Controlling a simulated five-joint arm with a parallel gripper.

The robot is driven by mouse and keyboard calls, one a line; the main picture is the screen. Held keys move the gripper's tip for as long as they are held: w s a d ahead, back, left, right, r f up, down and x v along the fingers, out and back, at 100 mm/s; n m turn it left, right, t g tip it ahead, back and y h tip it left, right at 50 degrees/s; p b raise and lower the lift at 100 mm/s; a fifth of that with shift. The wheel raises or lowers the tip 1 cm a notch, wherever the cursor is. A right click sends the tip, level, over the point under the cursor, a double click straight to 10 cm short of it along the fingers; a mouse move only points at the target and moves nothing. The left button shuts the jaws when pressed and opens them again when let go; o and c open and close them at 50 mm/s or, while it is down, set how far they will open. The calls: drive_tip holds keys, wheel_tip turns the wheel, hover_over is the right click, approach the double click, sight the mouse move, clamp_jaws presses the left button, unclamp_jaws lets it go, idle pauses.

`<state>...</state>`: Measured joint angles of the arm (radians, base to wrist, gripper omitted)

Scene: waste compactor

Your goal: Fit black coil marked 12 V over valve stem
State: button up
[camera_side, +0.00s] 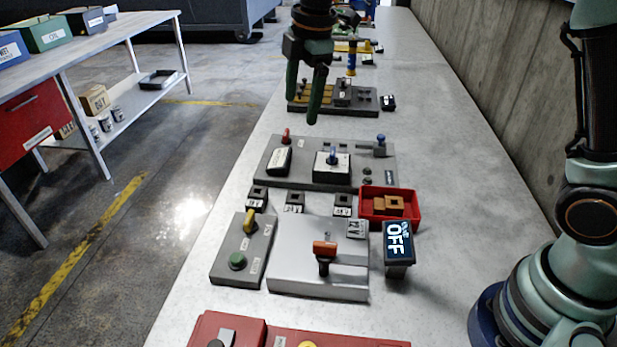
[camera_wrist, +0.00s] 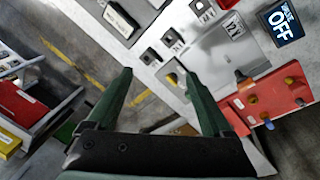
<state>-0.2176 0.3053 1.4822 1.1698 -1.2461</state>
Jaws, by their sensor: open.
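My gripper (camera_side: 304,105) is open and empty, high over the bench in the side view; its green fingers spread apart in the wrist view (camera_wrist: 158,76). Several small black square coils stand on the bench in a row: a left one (camera_side: 257,198), a middle one (camera_side: 294,202) and a right one (camera_side: 342,205). Their white markings are too small to read, so I cannot tell which is 12 V. Two show in the wrist view, one (camera_wrist: 150,56) and another (camera_wrist: 176,44). A thin grey stem (camera_side: 327,236), perhaps the valve stem, rises from the silver block (camera_side: 290,262) behind an orange handle (camera_side: 325,248).
A red tray (camera_side: 414,222) holds brown-orange blocks. A screen reading OFF (camera_side: 397,240) stands right of the silver block. A grey panel with a yellow lever (camera_side: 250,222) and green button lies left. A larger grey panel (camera_side: 315,182) lies behind the coils. A concrete wall bounds the right.

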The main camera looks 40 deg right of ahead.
drive_tip(key=w+a+f+n+g, duration=0.1)
drive_tip(key=w+a+f+n, duration=0.3)
drive_tip(key=a+f+n, duration=0.15)
drive_tip(key=n+g, duration=0.1)
drive_tip(key=n, duration=0.4)
hover_over(254, 204)
wheel_tip(254, 204, down, 6)
drive_tip(key=f, duration=0.7)
drive_tip(key=shift+s+d, duration=0.1)
drive_tip(key=shift+d, duration=0.1)
drive_tip(key=shift+a+f, duration=0.2)
drive_tip(key=shift+f, duration=2.4)
drive_tip(key=shift+m, duration=0.25)
clamp_jaws()
